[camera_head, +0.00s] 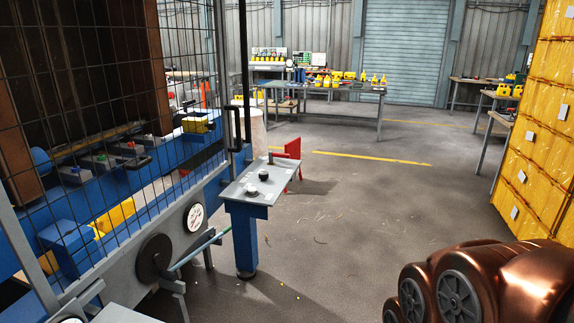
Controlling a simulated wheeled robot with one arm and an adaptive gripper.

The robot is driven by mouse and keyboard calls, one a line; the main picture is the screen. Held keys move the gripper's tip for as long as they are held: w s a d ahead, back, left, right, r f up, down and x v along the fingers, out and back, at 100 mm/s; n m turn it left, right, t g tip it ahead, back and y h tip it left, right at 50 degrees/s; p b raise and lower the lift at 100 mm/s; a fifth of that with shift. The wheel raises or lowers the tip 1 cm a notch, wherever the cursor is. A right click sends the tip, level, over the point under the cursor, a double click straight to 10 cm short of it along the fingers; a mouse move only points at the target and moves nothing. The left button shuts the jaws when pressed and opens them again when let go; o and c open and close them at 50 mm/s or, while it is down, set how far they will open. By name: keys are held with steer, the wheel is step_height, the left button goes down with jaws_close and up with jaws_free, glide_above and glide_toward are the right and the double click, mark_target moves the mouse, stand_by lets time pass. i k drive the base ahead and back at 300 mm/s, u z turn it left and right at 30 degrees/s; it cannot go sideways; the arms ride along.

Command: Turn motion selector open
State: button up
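A grey control panel (240,192) stands on a blue pedestal (243,240) left of the middle. On it are two dark round knobs, a nearer one (251,190) and a farther one (264,175), with small pale labels beside them. A small upright part (270,158) stands at the panel's far end. I cannot tell which of these is the motion selector, nor read its setting. My gripper is not in view. Copper-coloured rounded parts with grey round caps at the bottom right look like my arm, well apart from the panel.
A wire mesh fence (100,100) encloses a blue machine left of the panel. A red part (291,153) stands behind the panel. Wrapped yellow stacks (540,150) line the right side. A workbench (350,88) stands at the back. The middle floor (370,200) is clear.

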mark_target(263, 175)
steer(key=z, duration=0.25)
steer(key=i, duration=1.15)
steer(key=u, duration=0.75)
steer(key=i, duration=0.85)
steer(key=u, duration=0.7)
